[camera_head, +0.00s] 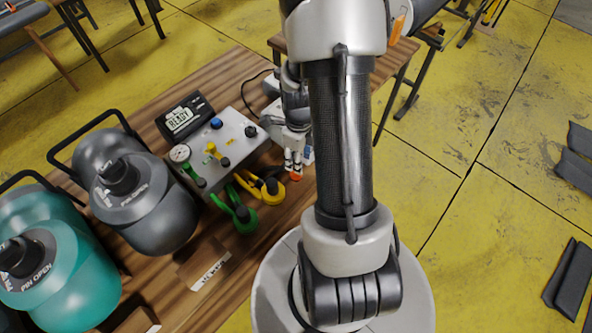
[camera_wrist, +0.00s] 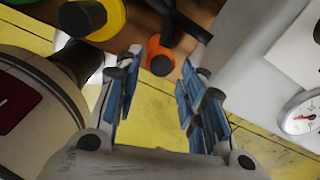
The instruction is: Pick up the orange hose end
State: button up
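The orange hose end (camera_head: 296,177) shows at the right side of the wooden table in the head view, just below my gripper (camera_head: 293,158). In the wrist view the orange hose end (camera_wrist: 160,60) is a round orange collar with a dark centre. It lies beyond and between the fingertips of my gripper (camera_wrist: 160,82). The blue-padded fingers are spread apart, with a clear gap between them. Nothing is held. Whether a fingertip touches the orange end cannot be told.
A yellow hose end (camera_head: 271,188) and a green one (camera_head: 243,218) lie to the left, by a grey control box (camera_head: 236,135) with a gauge. A black READY display (camera_head: 184,116), a grey canister (camera_head: 140,205) and a teal canister (camera_head: 75,275) stand farther left.

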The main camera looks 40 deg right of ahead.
jog(key=shift+w+a+f+b, duration=0.15)
jog(key=shift+f+b, duration=0.45)
jog(key=shift+f, duration=0.8)
jog(key=shift+w+f+b, duration=0.2)
jog(key=shift+f+b, duration=0.35)
jog(key=shift+f, duration=0.8)
jog(key=shift+r, duration=0.1)
jog(key=c, duration=0.8)
